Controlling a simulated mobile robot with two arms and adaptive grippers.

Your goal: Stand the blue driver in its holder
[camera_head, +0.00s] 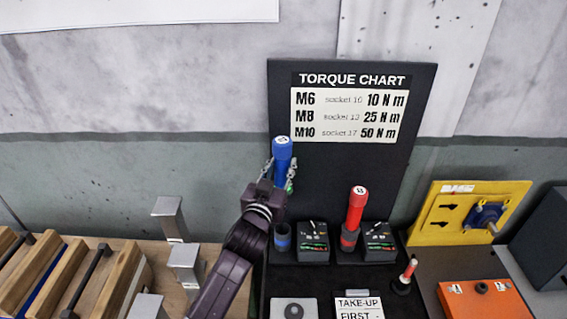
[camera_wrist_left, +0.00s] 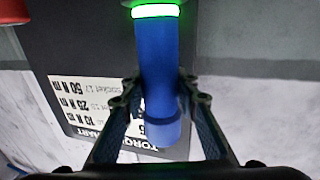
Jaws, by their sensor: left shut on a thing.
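The blue driver (camera_head: 282,150) stands about upright in front of the dark torque chart board, its cap at the top. My left gripper (camera_head: 280,176) is shut on it, a finger on each side of the blue handle. The gripper and wrist hide the driver's lower end in the head view. The left wrist view shows the blue driver (camera_wrist_left: 158,60) between the fingers, with a lit green ring at its far end. The blue-rimmed holder (camera_head: 282,238) is below the driver, partly beside my arm. My right gripper is not in view.
A red driver (camera_head: 357,208) stands in its own holder to the right. Small dark control boxes (camera_head: 313,240) sit beside the holders. A yellow fixture (camera_head: 468,212) and an orange box (camera_head: 484,299) are at the right. Metal blocks (camera_head: 186,262) and wooden racks are at the left.

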